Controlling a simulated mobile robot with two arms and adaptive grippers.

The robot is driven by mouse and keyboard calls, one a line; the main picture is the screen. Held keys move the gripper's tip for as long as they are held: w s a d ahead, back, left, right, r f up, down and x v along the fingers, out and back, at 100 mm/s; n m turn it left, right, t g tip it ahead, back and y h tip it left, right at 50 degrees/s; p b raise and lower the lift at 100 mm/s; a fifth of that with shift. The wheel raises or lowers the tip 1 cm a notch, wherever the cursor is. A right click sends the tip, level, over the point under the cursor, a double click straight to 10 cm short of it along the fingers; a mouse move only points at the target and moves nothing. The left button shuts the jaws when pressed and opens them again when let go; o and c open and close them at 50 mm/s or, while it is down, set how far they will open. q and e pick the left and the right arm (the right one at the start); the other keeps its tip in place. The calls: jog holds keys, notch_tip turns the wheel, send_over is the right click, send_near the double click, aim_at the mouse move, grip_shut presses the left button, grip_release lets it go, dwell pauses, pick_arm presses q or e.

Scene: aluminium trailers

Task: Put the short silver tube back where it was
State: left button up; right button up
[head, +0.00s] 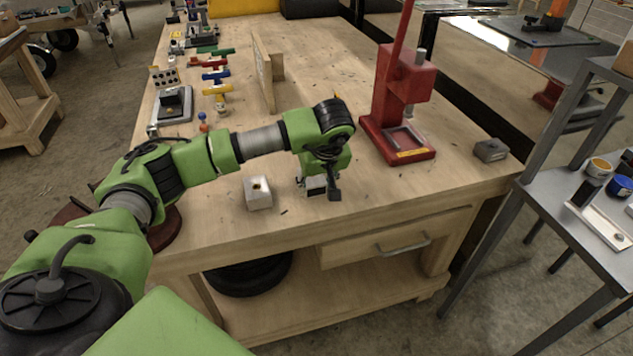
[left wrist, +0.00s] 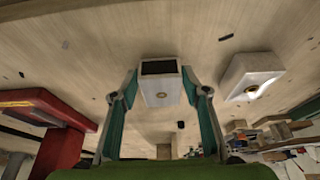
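I cannot pick out a loose short silver tube in either view. My left gripper (head: 318,186) points down over the front of the wooden bench. A small pale block (left wrist: 161,90) with a black end and a round brass-coloured hole is between its two fingers, which lie close along both sides. I cannot tell whether they touch it. A white block (head: 258,192) with a dark round hole in its top stands just left of the gripper, and also shows in the left wrist view (left wrist: 252,76). My right gripper is in neither view.
The wooden bench (head: 310,60) has a red press (head: 398,100) right of my arm and a small grey block (head: 490,150) at its right edge. Coloured clamps (head: 215,75) and an upright wooden board (head: 263,72) stand farther back. A grey cart (head: 590,180) is at right.

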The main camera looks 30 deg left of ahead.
pick_arm(q)
jog(key=shift+o, duration=1.3)
jog(key=shift+r, duration=0.15)
